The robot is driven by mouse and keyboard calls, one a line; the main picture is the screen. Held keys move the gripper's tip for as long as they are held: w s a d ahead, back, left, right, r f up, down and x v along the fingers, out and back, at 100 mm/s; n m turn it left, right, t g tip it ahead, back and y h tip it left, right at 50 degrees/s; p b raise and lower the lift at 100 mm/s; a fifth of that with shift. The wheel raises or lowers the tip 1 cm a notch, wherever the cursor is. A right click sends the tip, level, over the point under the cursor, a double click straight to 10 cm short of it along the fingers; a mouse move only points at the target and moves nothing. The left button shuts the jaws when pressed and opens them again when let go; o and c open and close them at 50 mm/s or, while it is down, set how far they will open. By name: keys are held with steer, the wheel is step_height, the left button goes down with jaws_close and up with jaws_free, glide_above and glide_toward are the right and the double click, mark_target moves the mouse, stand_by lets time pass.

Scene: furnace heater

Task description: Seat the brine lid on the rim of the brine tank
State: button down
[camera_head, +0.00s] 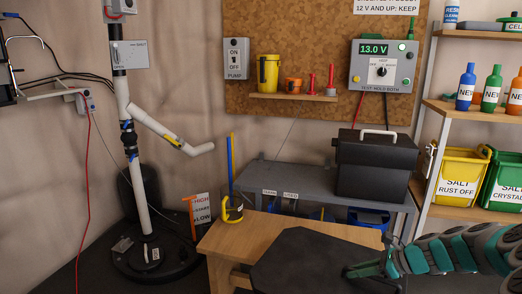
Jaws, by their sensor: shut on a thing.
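A dark flat lid (305,262) with angled corners, apparently the brine lid, shows at the bottom centre, in front of and partly over a wooden bench top. My gripper (362,269) comes in from the right and is shut on the lid's right edge. The lid's lower edge is cut off by the frame. A black round vessel (185,268) stands on the floor at the lower left, with a white pipe rising from it. It may be the brine tank, but I cannot tell for sure. The lid is well to the right of it.
Shelves with bins (460,177) stand at the right. A white side pipe (160,130) juts right from the upright pipe.

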mark_target(307, 256)
steer(key=w+a+m+t+h, duration=0.1)
steer(key=w+a, duration=0.1)
steer(key=w+a+m+t+h, duration=0.1)
steer(key=w+a+m, duration=0.1)
steer(key=w+a, duration=0.1)
steer(key=w+a+m+t+h, duration=0.1)
steer(key=w+a+m, duration=0.1)
steer(key=w, duration=0.1)
steer(key=shift+a+f, duration=0.3)
steer(key=shift+f, duration=0.05)
steer(key=a+m+h, duration=0.1)
steer(key=w+a+m+t+h, duration=0.1)
steer(key=w+a+m+h, duration=0.1)
steer(key=shift+w+a+r+m+t, duration=0.1)
steer(key=shift+a+r+m+t, duration=0.05)
steer(key=shift+a+m+t, duration=0.2)
steer(key=shift+w+a+r+m+h, duration=0.1)
steer(key=shift+a+m+h, duration=0.3)
steer(key=shift+m+h, duration=0.1)
steer(key=shift+a+r+m+t+h, duration=0.15)
steer(key=shift+a+r+m+h, duration=0.1)
steer(key=shift+m+h, duration=0.3)
steer(key=shift+a+r+m+t+h, duration=0.15)
steer(key=shift+r+m+h, duration=0.1)
steer(key=shift+m+h, duration=0.3)
